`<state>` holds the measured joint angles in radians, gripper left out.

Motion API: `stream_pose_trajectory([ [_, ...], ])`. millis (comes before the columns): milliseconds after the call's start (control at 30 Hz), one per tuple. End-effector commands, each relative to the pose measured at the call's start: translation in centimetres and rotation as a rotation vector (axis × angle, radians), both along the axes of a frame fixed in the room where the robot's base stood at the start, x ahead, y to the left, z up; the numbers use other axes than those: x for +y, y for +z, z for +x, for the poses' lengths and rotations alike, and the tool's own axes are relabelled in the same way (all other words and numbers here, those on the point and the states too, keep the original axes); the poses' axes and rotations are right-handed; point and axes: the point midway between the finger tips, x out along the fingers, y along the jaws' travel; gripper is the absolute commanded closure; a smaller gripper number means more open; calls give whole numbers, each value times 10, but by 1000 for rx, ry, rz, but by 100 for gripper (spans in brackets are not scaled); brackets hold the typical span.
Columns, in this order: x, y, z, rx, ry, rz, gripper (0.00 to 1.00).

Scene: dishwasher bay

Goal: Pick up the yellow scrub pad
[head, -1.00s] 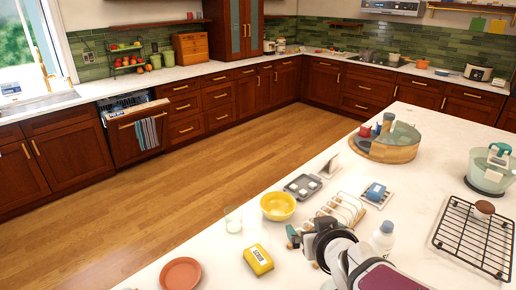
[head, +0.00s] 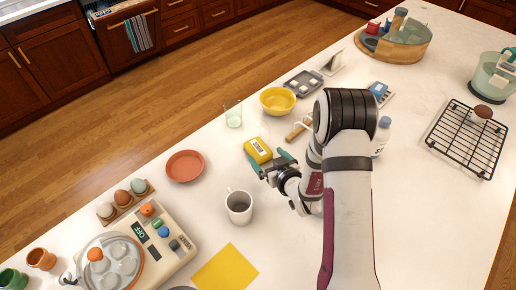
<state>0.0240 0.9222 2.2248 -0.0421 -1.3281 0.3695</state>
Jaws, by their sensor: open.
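The yellow scrub pad (head: 257,148), a small yellow block with a white label on top, lies on the white counter in the head view. My gripper (head: 271,164) is right at the pad's near side, with its teal fingers spread apart. One finger is by the pad's right end and the other is below its left part. I cannot tell whether the fingers touch the pad or hover above the counter. The pad's near edge is partly hidden by the gripper.
A yellow bowl (head: 277,101), a clear glass (head: 233,114), a terracotta dish (head: 185,166) and a white mug (head: 239,206) stand around the pad. A flat yellow sheet (head: 225,268) lies nearer. An egg cooker (head: 118,255) stands at lower left. Bare counter separates these things.

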Motion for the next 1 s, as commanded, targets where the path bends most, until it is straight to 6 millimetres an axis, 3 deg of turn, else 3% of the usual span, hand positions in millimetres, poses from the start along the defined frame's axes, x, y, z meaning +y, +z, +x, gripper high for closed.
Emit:
stream_pose_trajectory([
  [300,20,-24,44,0,1,0,0],
  [567,23,-27,52,1,0,0,0],
  [667,23,-27,51,1,0,0,14],
  [1000,23,-27,51,1,0,0,76],
])
